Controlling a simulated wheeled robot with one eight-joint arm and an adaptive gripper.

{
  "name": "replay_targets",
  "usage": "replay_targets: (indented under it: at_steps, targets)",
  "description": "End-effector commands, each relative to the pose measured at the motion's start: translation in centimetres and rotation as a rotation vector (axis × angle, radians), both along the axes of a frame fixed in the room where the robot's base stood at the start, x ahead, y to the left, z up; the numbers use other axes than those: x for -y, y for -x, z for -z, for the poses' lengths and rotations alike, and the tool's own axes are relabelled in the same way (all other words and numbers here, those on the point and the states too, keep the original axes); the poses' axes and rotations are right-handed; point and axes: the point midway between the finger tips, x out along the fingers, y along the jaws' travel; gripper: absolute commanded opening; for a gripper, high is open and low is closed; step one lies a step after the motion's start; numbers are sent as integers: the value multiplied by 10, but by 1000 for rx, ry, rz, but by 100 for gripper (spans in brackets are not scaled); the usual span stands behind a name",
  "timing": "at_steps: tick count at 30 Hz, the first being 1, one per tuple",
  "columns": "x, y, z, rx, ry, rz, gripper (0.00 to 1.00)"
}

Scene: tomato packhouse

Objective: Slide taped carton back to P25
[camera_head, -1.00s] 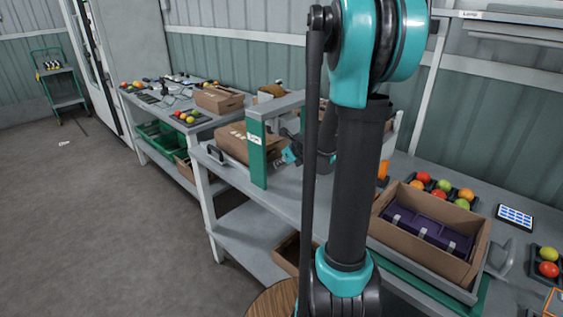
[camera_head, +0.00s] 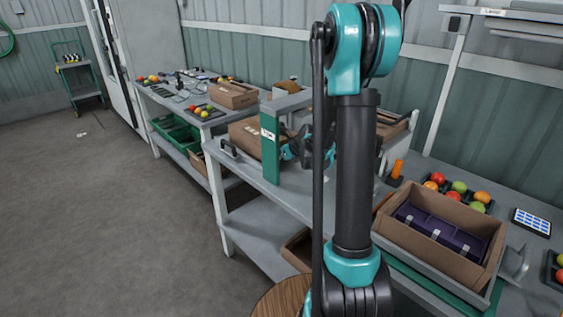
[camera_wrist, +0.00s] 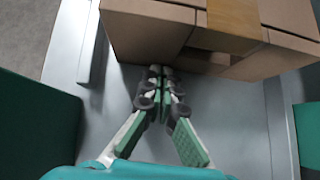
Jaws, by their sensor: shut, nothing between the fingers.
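The brown taped carton (camera_head: 243,132) sits on the grey bench, partly hidden behind a green post (camera_head: 270,148) in the head view. In the wrist view the carton (camera_wrist: 145,32) fills the top, with a tan tape strip (camera_wrist: 233,25) on it. My gripper (camera_wrist: 160,72) is shut and empty, its fingertips at the carton's near face. I cannot tell whether they touch it. In the head view the fingertips are hidden behind the post. No P25 mark can be made out.
Green panels stand left (camera_wrist: 35,125) and right (camera_wrist: 308,130) of my gripper. An open box with a purple insert (camera_head: 440,233) and tomatoes (camera_head: 460,187) are at the right. Another carton (camera_head: 232,95) lies on the far bench. Grey surface (camera_wrist: 235,120) is bare beside my fingers.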

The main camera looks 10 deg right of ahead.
Motion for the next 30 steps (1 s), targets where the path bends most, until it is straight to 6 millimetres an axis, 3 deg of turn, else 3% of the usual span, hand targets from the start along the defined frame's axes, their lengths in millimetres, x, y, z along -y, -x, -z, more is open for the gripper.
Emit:
replay_targets:
  at_steps: [8,16,30]
  targets:
    - [-2,-5,0,0,0,-1,0]
    - [-20,-39,0,1,0,-1,0]
    - [-14,-36,0,0,0,1,0]
